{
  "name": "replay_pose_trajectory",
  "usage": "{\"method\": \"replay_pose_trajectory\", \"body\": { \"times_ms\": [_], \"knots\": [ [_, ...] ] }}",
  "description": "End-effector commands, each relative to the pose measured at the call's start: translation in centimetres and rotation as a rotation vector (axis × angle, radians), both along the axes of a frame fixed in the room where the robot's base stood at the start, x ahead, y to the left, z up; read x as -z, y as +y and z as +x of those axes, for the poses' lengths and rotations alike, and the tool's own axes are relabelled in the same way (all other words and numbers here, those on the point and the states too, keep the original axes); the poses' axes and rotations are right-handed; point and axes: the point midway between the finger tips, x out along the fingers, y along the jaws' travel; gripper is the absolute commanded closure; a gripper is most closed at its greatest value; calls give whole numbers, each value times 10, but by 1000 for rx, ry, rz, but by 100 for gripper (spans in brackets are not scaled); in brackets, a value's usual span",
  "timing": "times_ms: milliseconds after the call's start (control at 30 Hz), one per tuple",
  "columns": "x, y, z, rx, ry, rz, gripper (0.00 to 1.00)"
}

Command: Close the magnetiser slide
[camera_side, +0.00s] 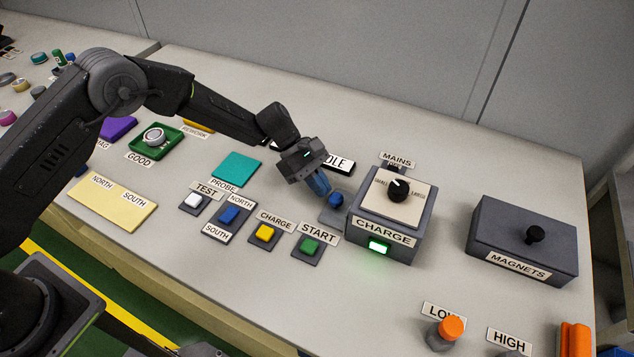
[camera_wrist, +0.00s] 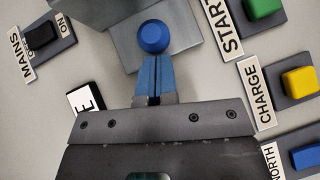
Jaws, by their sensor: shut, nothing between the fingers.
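The magnetiser (camera_side: 408,236) is a grey box labelled CHARGE, with a cream top, a black dial (camera_side: 398,189) and a lit green lamp (camera_side: 379,246). Its slide (camera_side: 330,216) is a grey plate that sticks out from the box's left side. A blue round knob (camera_side: 336,199) stands on the slide. In the wrist view, the knob (camera_wrist: 153,36) is just beyond my fingertips and the slide (camera_wrist: 190,35) lies under it. My gripper (camera_side: 324,192) has blue fingers, shut with nothing between them, beside the knob on its outer side. I cannot tell whether the fingertips touch the knob.
START (camera_side: 310,246) and CHARGE (camera_side: 264,233) buttons are in front of the slide. The mains switch (camera_wrist: 42,37) is behind the magnetiser. A MAGNETS box (camera_side: 522,240) stands at right. A partly hidden label (camera_side: 340,164) lies behind my gripper. A teal probe pad (camera_side: 238,168) lies left.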

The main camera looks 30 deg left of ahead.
Motion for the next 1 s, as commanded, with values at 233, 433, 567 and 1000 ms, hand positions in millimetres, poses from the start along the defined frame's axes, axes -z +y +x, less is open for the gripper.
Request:
{"method": "replay_pose_trajectory", "body": {
  "times_ms": [233,433,567,1000],
  "knots": [
    [0,39,11,-6,0,-1,100],
    [-34,71,20,-4,-4,-1,100],
    [-51,88,25,-2,-3,-2,100],
    [-76,108,28,8,-16,5,100]
  ]
}}
